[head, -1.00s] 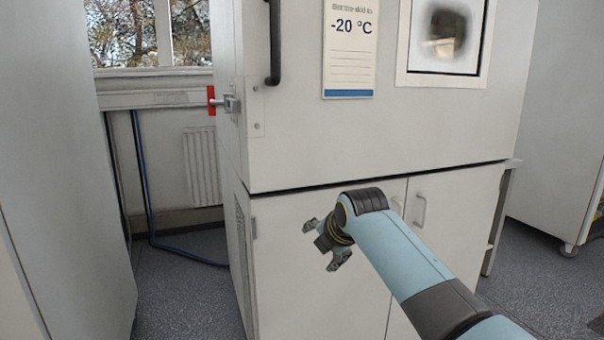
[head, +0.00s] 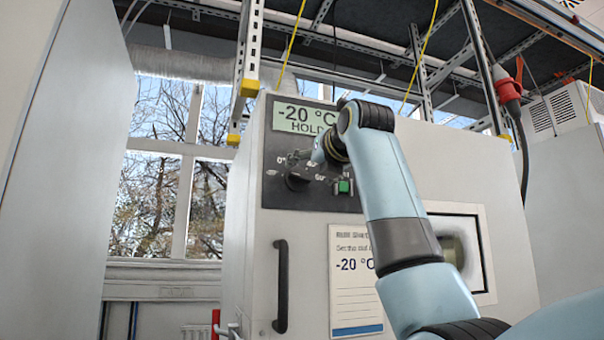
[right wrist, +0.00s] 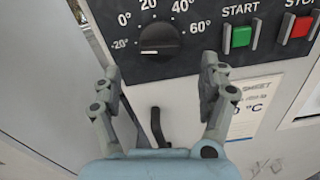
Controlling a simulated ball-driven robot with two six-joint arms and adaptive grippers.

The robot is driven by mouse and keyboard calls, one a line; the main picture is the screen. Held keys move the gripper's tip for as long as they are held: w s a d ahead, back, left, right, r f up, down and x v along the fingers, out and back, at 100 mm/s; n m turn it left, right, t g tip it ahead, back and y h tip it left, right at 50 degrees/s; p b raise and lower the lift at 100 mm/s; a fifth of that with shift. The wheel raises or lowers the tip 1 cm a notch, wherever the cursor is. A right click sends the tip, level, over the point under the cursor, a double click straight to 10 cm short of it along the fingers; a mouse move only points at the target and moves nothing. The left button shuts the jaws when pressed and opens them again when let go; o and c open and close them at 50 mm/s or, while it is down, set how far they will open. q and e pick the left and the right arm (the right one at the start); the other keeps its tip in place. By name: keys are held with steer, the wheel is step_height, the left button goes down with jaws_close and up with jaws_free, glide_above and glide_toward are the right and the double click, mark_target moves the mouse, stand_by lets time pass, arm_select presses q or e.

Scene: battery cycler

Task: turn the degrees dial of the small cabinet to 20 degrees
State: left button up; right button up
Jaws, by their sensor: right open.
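The cabinet (head: 420,160) has a dark control panel (head: 345,200) with a display (head: 303,118) reading -20 °C HOLD. Its black round dial (head: 297,181) sits below the display, partly behind my gripper in the head view. In the right wrist view the dial (right wrist: 160,40) has marks from -20° at left through 0°, 20° and 40° to 60° at right. My left gripper is out of view.
A green START button (right wrist: 241,35) and red STOP button (right wrist: 301,26) lie right of the dial. A black door handle (head: 281,285) and a sheet (head: 355,300) reading -20 °C are below the panel. A red plug (head: 508,88) hangs at upper right.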

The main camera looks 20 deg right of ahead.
mark_target(302, 176)
steer(key=w+p, duration=0.1)
steer(key=w, duration=0.5)
steer(key=shift+w+a+p, duration=0.1)
steer(key=shift+w+p, duration=0.2)
steer(key=shift+w, duration=0.1)
steer(key=shift+c, duration=0.3)
steer(key=c, duration=1.1)
